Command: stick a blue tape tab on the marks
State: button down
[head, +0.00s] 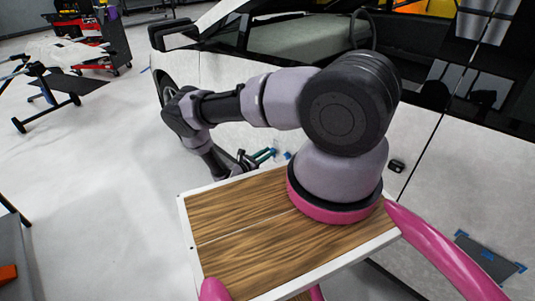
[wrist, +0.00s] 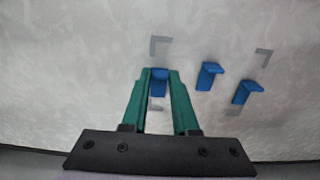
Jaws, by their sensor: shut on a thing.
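In the wrist view my gripper (wrist: 160,73) has two green fingers closed on a blue tape tab (wrist: 159,83), which shows between the fingertips. I cannot tell whether this tab touches the panel. Grey corner marks show on the pale car panel: one (wrist: 160,44) just beyond the fingertips, one (wrist: 264,57) at right, one (wrist: 232,112) lower right, and one partly hidden by the fingers. Two other blue tabs, a middle one (wrist: 210,75) and a right one (wrist: 245,92), lie right of the gripper. In the head view my gripper (head: 268,154) is small, beside the car side.
The white car (head: 225,95) fills the right and back. A dark grey patch (head: 485,254) with blue tape at its corners is on the door at far right. A stand (head: 45,95) and a red tool cart (head: 100,50) are at left. Open floor lies between.

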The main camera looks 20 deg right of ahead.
jog(key=v, duration=0.7)
dwell(1.0)
jog(key=shift+r, duration=0.1)
jog(key=shift+r, duration=0.1)
